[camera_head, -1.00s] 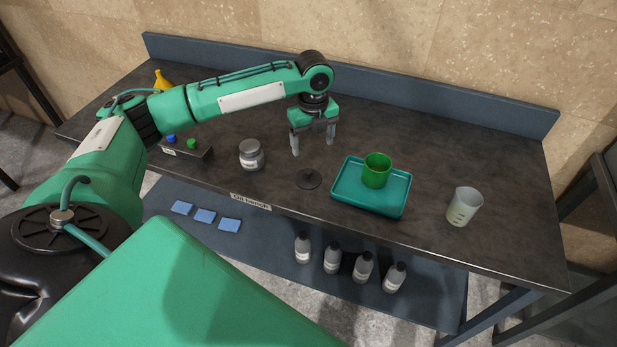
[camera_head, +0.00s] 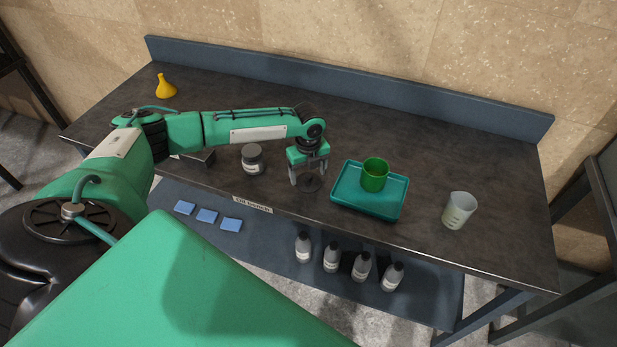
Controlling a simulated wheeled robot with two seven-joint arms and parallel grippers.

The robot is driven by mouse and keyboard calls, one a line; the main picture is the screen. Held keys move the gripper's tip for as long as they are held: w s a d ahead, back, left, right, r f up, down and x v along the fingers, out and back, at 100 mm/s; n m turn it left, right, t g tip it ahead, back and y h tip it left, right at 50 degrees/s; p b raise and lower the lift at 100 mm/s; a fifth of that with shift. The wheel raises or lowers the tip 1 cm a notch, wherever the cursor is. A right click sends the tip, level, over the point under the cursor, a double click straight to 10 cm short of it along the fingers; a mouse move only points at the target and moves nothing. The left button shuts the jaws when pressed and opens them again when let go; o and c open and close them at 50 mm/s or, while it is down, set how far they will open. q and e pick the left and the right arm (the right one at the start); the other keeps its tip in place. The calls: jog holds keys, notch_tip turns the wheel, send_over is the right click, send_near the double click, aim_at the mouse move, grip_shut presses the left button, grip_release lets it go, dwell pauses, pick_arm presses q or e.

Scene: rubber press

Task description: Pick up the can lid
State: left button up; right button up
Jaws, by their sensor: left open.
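The can lid (camera_head: 311,184) is a flat dark disc lying on the dark bench top, left of the teal tray. My left gripper (camera_head: 308,181) points down at the lid with its two grey fingers spread, one on each side of it. The fingers partly cover the lid, and I cannot tell whether they touch it. A green can (camera_head: 375,174) stands upright in the teal tray (camera_head: 346,203). My right gripper is not in view.
A grey jar (camera_head: 252,159) stands left of the gripper. A translucent beaker (camera_head: 458,211) stands at the right, and a yellow funnel (camera_head: 165,87) at the back left. The back right bench is clear.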

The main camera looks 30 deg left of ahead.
pick_arm(q)
jog(key=shift+f, duration=0.75)
jog(key=c, duration=1.6)
jog(key=shift+s+d+r, duration=0.1)
jog(key=shift+s+d, duration=0.05)
jog(key=shift+s, duration=0.05)
grip_shut()
jog(key=shift+w, duration=0.1)
